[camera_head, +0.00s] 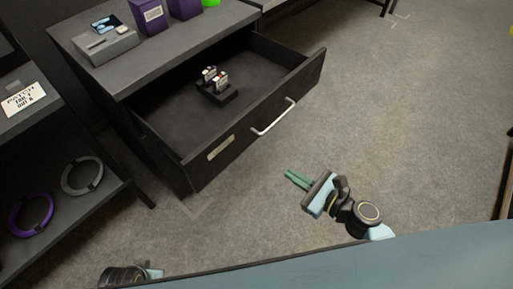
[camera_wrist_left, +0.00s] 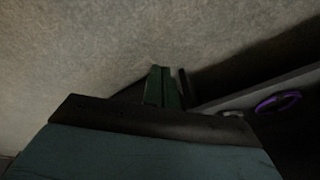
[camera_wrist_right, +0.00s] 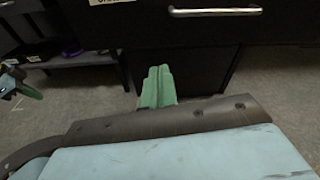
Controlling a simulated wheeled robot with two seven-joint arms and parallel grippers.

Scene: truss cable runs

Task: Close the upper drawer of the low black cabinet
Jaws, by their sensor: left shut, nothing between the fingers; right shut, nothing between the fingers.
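The low black cabinet (camera_head: 160,158) stands at the upper left of the head view. Its upper drawer (camera_head: 228,142) is pulled well out and holds a small black block with several small items (camera_head: 216,84). The drawer front has a silver bar handle (camera_head: 274,117), also seen at the top of the right wrist view (camera_wrist_right: 215,11). My right gripper (camera_head: 297,179) has green fingers, shut and empty, in front of and below the handle, apart from it. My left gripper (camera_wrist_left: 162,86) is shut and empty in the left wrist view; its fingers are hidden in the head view.
A grey device (camera_head: 107,46) and purple boxes (camera_head: 150,17) stand on the cabinet top. A shelf at left holds a purple cable coil (camera_head: 31,213) and a grey coil (camera_head: 82,175). The floor (camera_head: 400,130) right of the drawer is clear.

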